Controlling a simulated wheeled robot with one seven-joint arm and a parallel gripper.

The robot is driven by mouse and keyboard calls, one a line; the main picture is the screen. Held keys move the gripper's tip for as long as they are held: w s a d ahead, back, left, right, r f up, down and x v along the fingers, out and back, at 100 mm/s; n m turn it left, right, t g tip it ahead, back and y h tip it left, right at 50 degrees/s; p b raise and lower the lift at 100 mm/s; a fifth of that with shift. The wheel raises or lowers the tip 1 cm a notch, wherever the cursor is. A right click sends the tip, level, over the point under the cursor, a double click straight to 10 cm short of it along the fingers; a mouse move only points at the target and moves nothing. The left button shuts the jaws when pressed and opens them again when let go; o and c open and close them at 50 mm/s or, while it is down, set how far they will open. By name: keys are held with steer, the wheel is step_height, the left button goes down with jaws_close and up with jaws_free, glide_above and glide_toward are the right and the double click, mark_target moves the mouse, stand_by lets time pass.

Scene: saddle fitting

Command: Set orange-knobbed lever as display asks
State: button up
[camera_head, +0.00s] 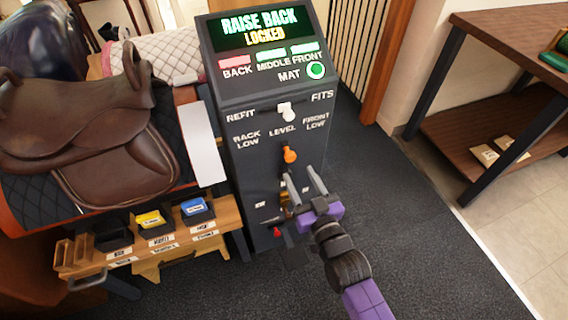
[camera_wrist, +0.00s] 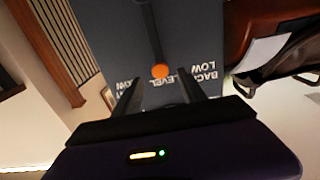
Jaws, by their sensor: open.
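The console (camera_head: 265,90) has a display (camera_head: 258,27) reading "RAISE BACK" and "LOCKED". Under it the BACK light (camera_head: 235,63) is pinkish red; the MIDDLE, FRONT and MAT lights are green. The orange-knobbed lever (camera_head: 290,155) is on the console's front, below the LEVEL label, between BACK LOW and FRONT LOW; it looks near the middle. My gripper (camera_head: 301,174) is open just below the knob, its fingers pointing at the console. In the wrist view the orange knob (camera_wrist: 160,71) lies just beyond and between the tips of the open fingers (camera_wrist: 157,90), not visibly touched.
A white-knobbed lever (camera_head: 287,112) sits above, between REFIT and FITS. A brown saddle (camera_head: 95,140) rests on a stand at left, with a wooden shelf holding yellow (camera_head: 150,220) and blue (camera_head: 196,208) pads. A wooden table (camera_head: 510,35) stands at right. Dark floor between is clear.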

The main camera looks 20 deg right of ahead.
mark_target(291, 160)
steer(key=shift+w, duration=3.85)
jaws_close()
